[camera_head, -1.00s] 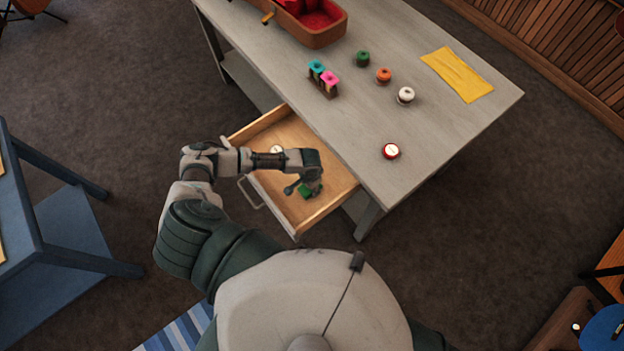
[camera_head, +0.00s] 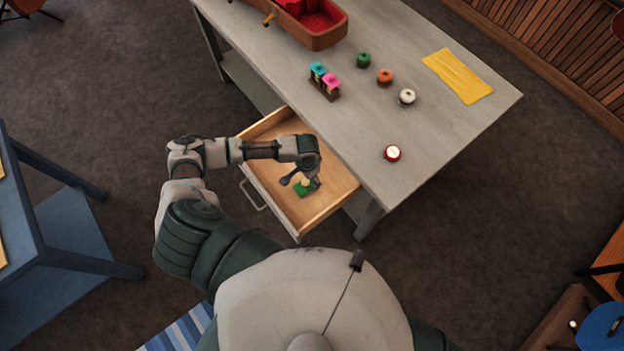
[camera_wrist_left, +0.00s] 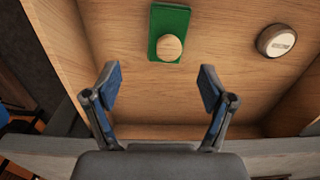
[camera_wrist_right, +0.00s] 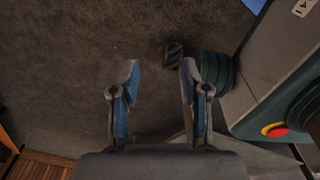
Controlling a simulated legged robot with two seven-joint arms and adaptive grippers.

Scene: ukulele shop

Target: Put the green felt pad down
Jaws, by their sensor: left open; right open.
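The green felt pad (camera_wrist_left: 169,20) lies on the wooden floor of the open drawer (camera_head: 333,172), with a round pale wooden knob (camera_wrist_left: 169,47) on it. In the head view the pad (camera_head: 302,190) shows below my left gripper (camera_head: 301,181). In the left wrist view my left gripper (camera_wrist_left: 158,84) is open and empty, with the pad ahead of its fingertips and apart from them. My right gripper (camera_wrist_right: 160,77) is open and empty over the dark carpet; the head view does not show it.
A round white-faced tin (camera_wrist_left: 276,40) lies in the drawer beside the pad. A blue table (camera_head: 62,225) stands at left.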

